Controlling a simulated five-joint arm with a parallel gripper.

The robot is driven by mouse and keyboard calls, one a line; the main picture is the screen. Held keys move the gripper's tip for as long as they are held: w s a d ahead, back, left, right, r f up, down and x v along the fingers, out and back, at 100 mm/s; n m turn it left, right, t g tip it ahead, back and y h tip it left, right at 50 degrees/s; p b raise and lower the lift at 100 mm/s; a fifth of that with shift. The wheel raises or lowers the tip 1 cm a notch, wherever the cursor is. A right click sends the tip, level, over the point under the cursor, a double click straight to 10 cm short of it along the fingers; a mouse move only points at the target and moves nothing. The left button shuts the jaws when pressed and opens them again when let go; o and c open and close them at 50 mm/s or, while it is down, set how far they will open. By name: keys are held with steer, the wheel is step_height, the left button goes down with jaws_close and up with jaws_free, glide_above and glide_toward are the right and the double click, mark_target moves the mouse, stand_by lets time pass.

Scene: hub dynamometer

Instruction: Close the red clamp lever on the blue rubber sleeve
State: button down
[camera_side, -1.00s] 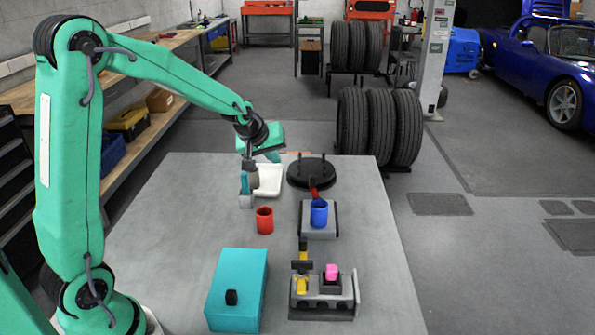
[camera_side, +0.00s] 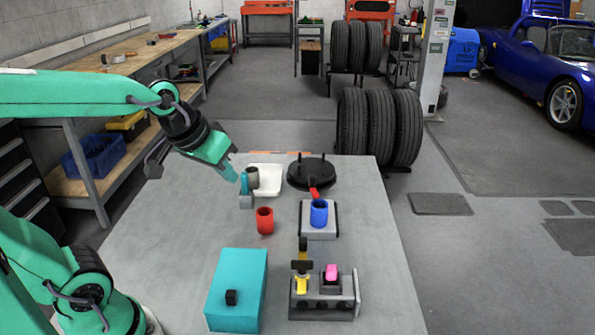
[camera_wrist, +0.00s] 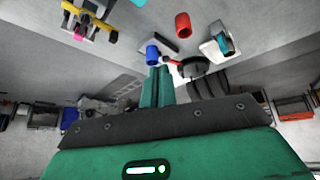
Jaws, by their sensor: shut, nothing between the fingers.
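The blue rubber sleeve (camera_side: 319,213) stands upright on a grey block (camera_side: 308,232) right of the table's middle. It also shows in the wrist view (camera_wrist: 152,53). The red clamp lever (camera_side: 315,193) shows just behind the sleeve, sticking up and leaning, in front of a black round disc. It also shows beside the sleeve in the wrist view (camera_wrist: 172,60). How its lower end joins the clamp is hidden. My gripper (camera_side: 229,173) is shut and empty, near the table's back left, left of the sleeve and lever and apart from them. Its closed fingers show in the wrist view (camera_wrist: 158,84).
The black disc (camera_side: 311,172) has upright pegs. A white tray (camera_side: 269,181), a grey-brown cylinder (camera_side: 252,177) and a teal piece (camera_side: 244,183) are near my gripper. A red cup (camera_side: 265,221), teal box (camera_side: 236,286) and grey fixture (camera_side: 322,303) stand nearer the front.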

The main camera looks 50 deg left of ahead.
steer(key=s+d+m, duration=0.2)
steer(key=s, duration=0.5)
steer(key=shift+f, duration=0.3)
steer(key=c, duration=1.8)
jaws_free()
steer(key=shift+c, duration=0.2)
steer(key=o, duration=0.4)
steer(key=shift+r, duration=0.1)
steer(key=shift+c, duration=0.2)
steer(key=shift+o, duration=0.8)
steer(key=shift+w+a+r+m+g, duration=0.1)
steer(key=shift+w+r+m+g, duration=0.25)
steer(key=shift+w, duration=0.2)
steer(key=w+a+r+m+g, duration=0.15)
steer(key=w+r, duration=0.35)
steer(key=w, duration=0.6)
steer(key=m+g, duration=0.4)
glide_above(313, 176)
step_height(313, 176, down, 17)
steer(key=shift+s+f, duration=0.1)
steer(key=shift+f, duration=0.1)
steer(key=shift+a+f, duration=0.1)
steer(key=shift+f, duration=0.25)
